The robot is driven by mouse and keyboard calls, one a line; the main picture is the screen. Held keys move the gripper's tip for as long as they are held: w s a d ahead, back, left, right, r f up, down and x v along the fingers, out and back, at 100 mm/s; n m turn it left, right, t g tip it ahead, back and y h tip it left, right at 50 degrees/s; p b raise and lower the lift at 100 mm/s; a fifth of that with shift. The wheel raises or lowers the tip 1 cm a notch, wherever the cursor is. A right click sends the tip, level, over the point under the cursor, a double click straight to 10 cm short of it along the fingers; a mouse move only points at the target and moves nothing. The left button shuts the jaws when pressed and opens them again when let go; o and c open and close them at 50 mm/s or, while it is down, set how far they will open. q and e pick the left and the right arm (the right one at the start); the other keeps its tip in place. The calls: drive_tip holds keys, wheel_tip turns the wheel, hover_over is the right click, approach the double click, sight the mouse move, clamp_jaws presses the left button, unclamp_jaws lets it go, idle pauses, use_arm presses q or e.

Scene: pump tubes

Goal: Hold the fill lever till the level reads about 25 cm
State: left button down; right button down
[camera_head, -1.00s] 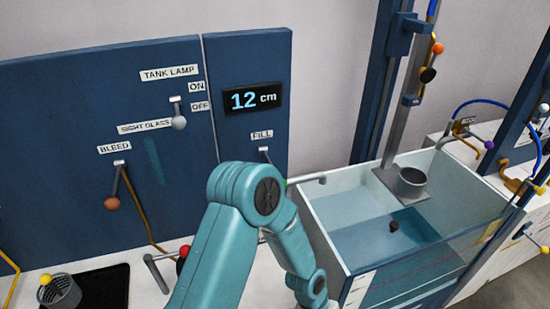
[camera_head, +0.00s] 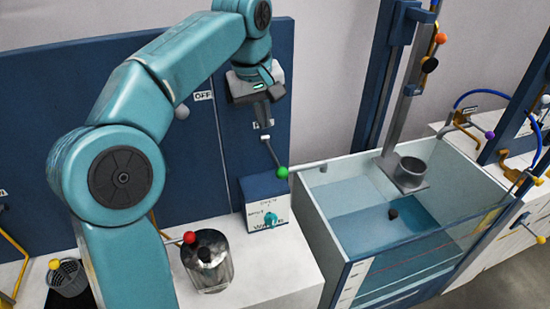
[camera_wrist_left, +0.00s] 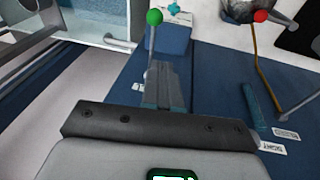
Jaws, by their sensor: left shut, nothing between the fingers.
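The fill lever has a green knob (camera_head: 282,172) and hangs tilted from the blue panel. Its knob also shows in the left wrist view (camera_wrist_left: 154,17). My left gripper (camera_head: 262,113) is shut and empty, just above the lever's pivot, over most of the fill label. In the wrist view its closed fingers (camera_wrist_left: 163,95) point toward the lever; I cannot tell whether they touch it. The level display is hidden behind my left arm. My right gripper is not in view.
A small blue-and-white box (camera_head: 265,203) with a teal knob stands below the lever. A shiny metal vessel (camera_head: 208,265) and a wire cup with a yellow ball (camera_head: 67,277) stand on the white counter. A column (camera_head: 398,110) rises behind the tank.

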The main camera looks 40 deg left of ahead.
use_arm(q)
drive_tip(key=shift+s+a+r, duration=0.15)
drive_tip(key=shift+s+r, duration=0.35)
drive_tip(key=shift+r, duration=0.05)
drive_tip(key=shift+w+f, duration=0.1)
drive_tip(key=shift+w, duration=0.05)
approach(273, 156)
wheel_tip(273, 156, down, 3)
drive_tip(key=s+d, duration=0.2)
drive_tip(key=s, duration=0.1)
drive_tip(key=d+f, duration=0.1)
drive_tip(key=w+d+f, duration=0.1)
drive_tip(key=shift+w+f, duration=0.15)
drive_tip(key=shift+f, duration=0.15)
